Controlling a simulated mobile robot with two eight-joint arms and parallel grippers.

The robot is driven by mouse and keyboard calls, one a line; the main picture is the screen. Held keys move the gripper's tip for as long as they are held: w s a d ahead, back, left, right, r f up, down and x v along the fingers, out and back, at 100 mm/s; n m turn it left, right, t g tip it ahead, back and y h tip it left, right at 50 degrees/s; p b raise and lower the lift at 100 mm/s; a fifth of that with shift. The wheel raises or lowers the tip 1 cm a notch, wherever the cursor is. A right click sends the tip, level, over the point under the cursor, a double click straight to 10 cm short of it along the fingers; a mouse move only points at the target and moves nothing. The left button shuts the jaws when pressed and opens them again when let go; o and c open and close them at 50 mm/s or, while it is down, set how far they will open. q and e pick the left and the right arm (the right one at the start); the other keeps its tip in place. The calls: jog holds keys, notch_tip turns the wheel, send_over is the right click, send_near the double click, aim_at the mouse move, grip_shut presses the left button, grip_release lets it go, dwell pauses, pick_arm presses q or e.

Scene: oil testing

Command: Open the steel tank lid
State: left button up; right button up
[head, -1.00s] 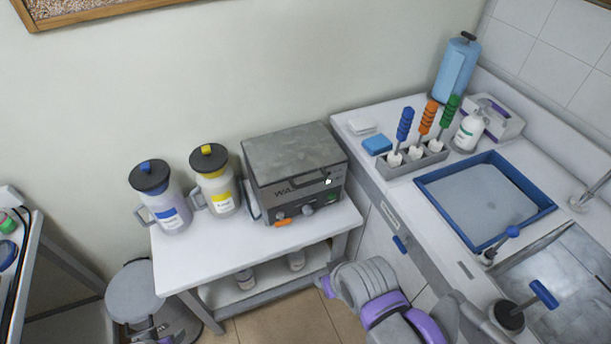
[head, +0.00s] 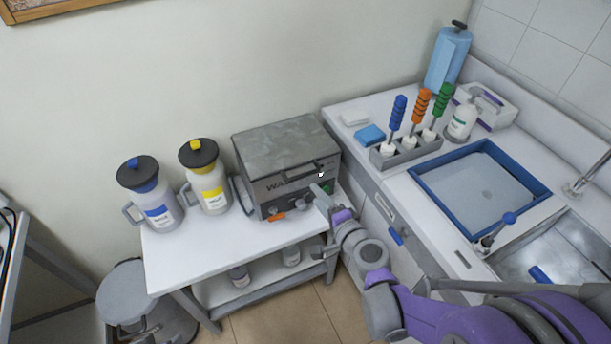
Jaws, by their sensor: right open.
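The steel tank (head: 287,165) is a grey box on the white side table. Its flat lid (head: 280,142) is shut and has a dark handle (head: 303,175) along its front edge. Knobs and an orange piece are low on its front. My right gripper (head: 322,194) is at the tank's front right corner, just below and right of the handle. It is open and small in the view; I cannot tell whether it touches the tank. My left gripper is not in view.
The counter at right holds a blue-rimmed tray (head: 425,199) and a rack (head: 411,152) of coloured-handled tools. A round steel bin (head: 130,295) stands on the floor at left.

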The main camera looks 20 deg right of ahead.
aim_at(306, 173)
jog(key=shift+m+h, duration=0.3)
jog(key=shift+m, duration=0.2)
jog(key=x, duration=0.7)
jog(key=d+x, duration=0.1)
jog(key=x, duration=0.3)
jog(key=shift+d+r, duration=0.1)
grip_shut()
dwell(0.7)
